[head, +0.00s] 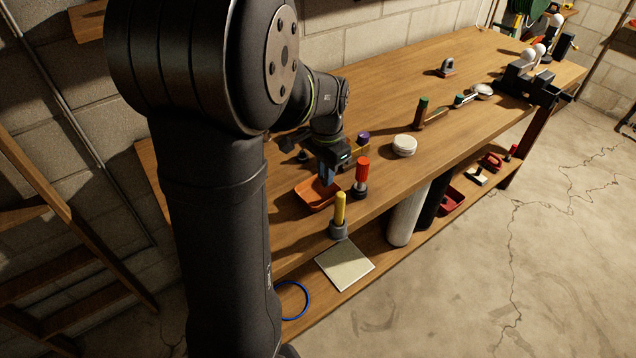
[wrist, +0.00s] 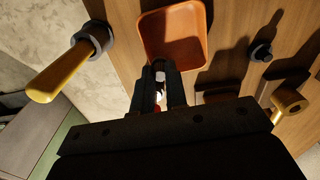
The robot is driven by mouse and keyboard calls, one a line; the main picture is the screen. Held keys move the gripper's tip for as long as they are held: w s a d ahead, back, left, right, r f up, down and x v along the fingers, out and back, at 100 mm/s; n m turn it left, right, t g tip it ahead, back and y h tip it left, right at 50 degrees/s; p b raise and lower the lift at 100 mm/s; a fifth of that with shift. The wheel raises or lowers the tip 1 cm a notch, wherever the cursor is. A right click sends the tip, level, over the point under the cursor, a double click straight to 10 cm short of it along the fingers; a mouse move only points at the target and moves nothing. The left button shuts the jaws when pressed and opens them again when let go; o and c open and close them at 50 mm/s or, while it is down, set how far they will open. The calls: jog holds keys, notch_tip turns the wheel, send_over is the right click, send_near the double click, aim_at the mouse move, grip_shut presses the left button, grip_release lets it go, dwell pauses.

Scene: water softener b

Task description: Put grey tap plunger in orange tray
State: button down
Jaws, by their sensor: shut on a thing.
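The orange tray (head: 314,203) lies on the workbench near its front edge. It also shows at the top of the wrist view (wrist: 178,12). My gripper (head: 327,178) points down over the back part of the tray in the head view. In the wrist view my gripper (wrist: 158,82) is shut on a small pale grey piece (wrist: 160,75), which looks like the grey tap plunger. The fingers hide most of it. It shows just beside the tray's near rim in that view; its height above the tray is hard to tell.
A red-handled tool (head: 361,171) stands close right of the tray. A yellow-handled tool (head: 340,209) stands in front, near the edge. A purple-topped thing (head: 363,137) stands behind. A white round lid (head: 404,144) lies farther right, with clear bench around it.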

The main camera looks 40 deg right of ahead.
jog(key=shift+w+a+f, duration=0.15)
jog(key=shift+w+f, duration=0.25)
jog(key=shift+w, duration=0.2)
jog(key=shift+w+a+f, duration=0.1)
jog(key=shift+w+f, duration=0.3)
jog(key=shift+w, duration=0.15)
jog(key=shift+f, duration=1.95)
jog(key=shift+f, duration=0.1)
jog(key=c, duration=1.4)
grip_release()
jog(key=shift+c, duration=0.2)
notch_tip(320, 180, up, 12)
